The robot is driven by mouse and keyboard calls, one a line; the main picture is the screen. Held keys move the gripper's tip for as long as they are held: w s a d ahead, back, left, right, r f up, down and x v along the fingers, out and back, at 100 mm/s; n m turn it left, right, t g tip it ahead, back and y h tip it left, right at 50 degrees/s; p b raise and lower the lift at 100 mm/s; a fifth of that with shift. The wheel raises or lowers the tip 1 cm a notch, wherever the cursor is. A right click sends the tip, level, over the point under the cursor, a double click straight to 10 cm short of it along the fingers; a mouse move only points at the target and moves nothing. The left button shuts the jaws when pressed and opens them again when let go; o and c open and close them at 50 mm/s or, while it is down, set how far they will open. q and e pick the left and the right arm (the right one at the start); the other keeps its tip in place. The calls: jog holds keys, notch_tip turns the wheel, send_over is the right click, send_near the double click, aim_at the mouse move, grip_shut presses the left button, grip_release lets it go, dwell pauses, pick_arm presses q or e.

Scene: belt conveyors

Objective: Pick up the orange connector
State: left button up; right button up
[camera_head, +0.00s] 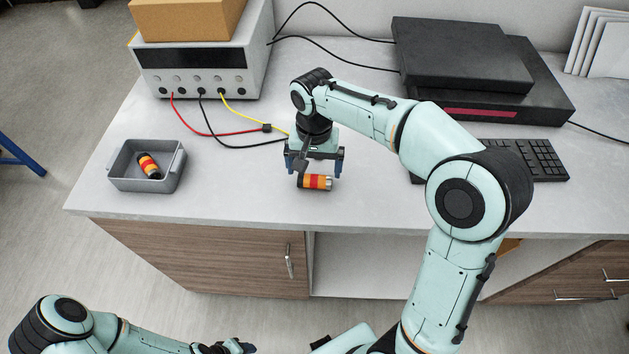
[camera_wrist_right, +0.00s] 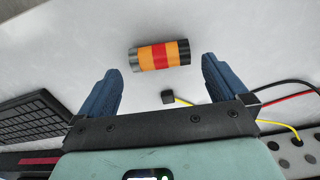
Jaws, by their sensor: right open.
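The orange connector (camera_head: 315,182) is a short cylinder with orange and red bands and dark and grey ends. It lies on its side on the light grey bench top, near the front edge. In the right wrist view the connector (camera_wrist_right: 160,56) lies just beyond the fingertips, centred between them and not gripped. My right gripper (camera_head: 315,166) is open above it, with a blue finger towards each end of the connector. My left gripper (camera_head: 236,347) shows only in part at the bottom edge, and its jaws cannot be made out.
A grey bin (camera_head: 118,181) at the left holds a similar banded cylinder (camera_head: 149,166). A power supply (camera_head: 205,66) with red, black and yellow leads stands behind. A small black clip (camera_wrist_right: 168,97) lies close to the gripper. A keyboard (camera_head: 520,159) and black boxes are at the right.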

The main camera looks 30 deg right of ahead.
aim_at(315, 177)
notch_tip(315, 177, down, 5)
jog(key=shift+w+d+f, duration=0.15)
jog(key=shift+f, duration=0.05)
jog(key=c, duration=0.8)
jog(key=shift+r, duration=0.15)
